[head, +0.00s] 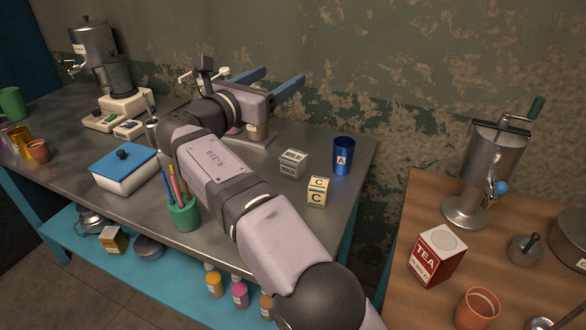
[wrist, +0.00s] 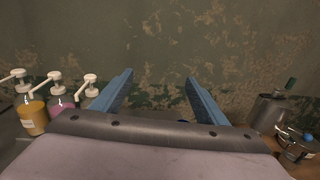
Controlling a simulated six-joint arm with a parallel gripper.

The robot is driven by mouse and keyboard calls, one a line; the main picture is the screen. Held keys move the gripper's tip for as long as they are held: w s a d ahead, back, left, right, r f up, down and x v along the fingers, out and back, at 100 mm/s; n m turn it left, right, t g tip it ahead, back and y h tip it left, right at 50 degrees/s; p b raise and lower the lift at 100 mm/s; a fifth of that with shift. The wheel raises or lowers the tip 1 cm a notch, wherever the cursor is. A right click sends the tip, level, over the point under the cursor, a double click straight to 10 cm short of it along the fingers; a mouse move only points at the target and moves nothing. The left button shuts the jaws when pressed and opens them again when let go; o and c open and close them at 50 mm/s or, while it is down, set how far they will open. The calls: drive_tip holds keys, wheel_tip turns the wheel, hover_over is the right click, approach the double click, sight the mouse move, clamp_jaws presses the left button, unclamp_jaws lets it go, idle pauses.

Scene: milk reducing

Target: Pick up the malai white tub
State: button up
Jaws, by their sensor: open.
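My gripper (head: 284,75) has two blue fingers, open and empty, raised above the back of the table and pointing toward the wall. The fingers also show spread apart in the wrist view (wrist: 160,76), with only wall between them. The gripper is apart from the tub, above and behind it.
A cream block marked C (head: 317,191) and a blue cup marked A (head: 343,155) stand close to the tub. Pump bottles (wrist: 45,108) stand left of the gripper in the wrist view. A green pen cup (head: 183,214) and blue-lidded box (head: 126,168) are left of my arm.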

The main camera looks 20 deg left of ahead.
sight(288, 162)
wheel_tip(288, 162, down, 24)
drive_tip(key=shift+d, duration=0.15)
drive_tip(key=shift+w+d+p, duration=0.25)
drive_tip(key=shift+w+p, duration=0.1)
drive_tip(key=shift+w, duration=1.5)
drive_tip(key=shift+w+d+p, duration=0.2)
drive_tip(key=shift+w+p, duration=0.1)
drive_tip(key=shift+w, duration=1.5)
drive_tip(key=c, duration=1.2)
